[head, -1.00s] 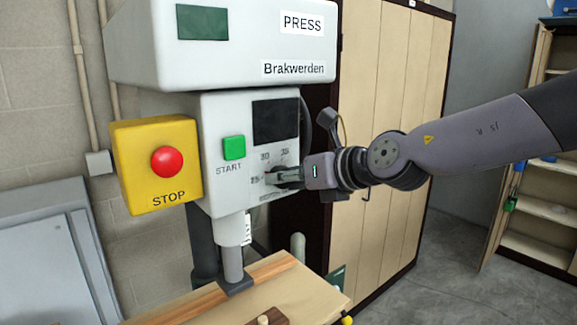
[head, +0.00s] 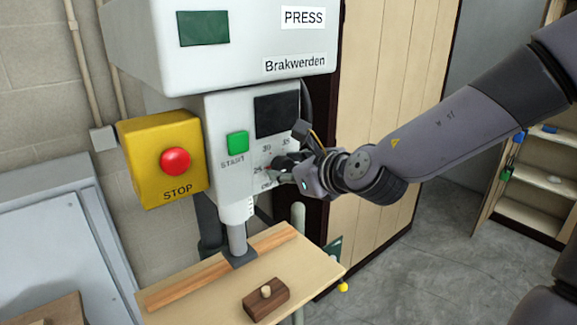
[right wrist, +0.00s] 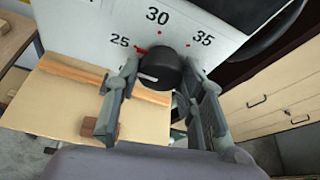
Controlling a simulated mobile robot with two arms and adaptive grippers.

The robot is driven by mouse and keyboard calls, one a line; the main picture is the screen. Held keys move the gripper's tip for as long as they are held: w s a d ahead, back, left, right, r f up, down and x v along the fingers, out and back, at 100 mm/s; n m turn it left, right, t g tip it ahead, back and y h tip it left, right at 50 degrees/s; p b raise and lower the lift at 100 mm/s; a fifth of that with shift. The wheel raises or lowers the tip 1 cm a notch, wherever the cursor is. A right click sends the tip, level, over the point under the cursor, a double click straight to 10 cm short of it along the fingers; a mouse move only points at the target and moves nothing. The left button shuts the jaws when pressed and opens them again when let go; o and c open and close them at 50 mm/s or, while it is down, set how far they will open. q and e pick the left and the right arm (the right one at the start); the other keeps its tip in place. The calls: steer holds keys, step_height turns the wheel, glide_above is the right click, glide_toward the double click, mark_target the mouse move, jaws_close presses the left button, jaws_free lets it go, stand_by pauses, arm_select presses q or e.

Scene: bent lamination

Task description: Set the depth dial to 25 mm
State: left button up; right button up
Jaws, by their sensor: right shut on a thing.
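The depth dial (right wrist: 160,70) is a black round knob on the white press front, with the numbers 25, 30 and 35 around its top. A red mark (right wrist: 142,50) shows at its upper left, close to the number 25. A pale line runs across the left of the knob face. My right gripper (head: 286,166) reaches the dial from the right and covers much of it in the head view. In the right wrist view its two fingers stand on either side of the knob, shut on it. My left gripper is not in view.
The green START button (head: 237,142) and the red stop button (head: 175,160) on its yellow box are left of the dial. Below is a wooden table (head: 210,290) with a dark block (head: 266,299). A tall cabinet (head: 385,100) stands behind my right arm.

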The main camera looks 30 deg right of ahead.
steer(key=shift+f, duration=0.1)
steer(key=o, duration=1.1)
steer(key=shift+r, duration=5.1)
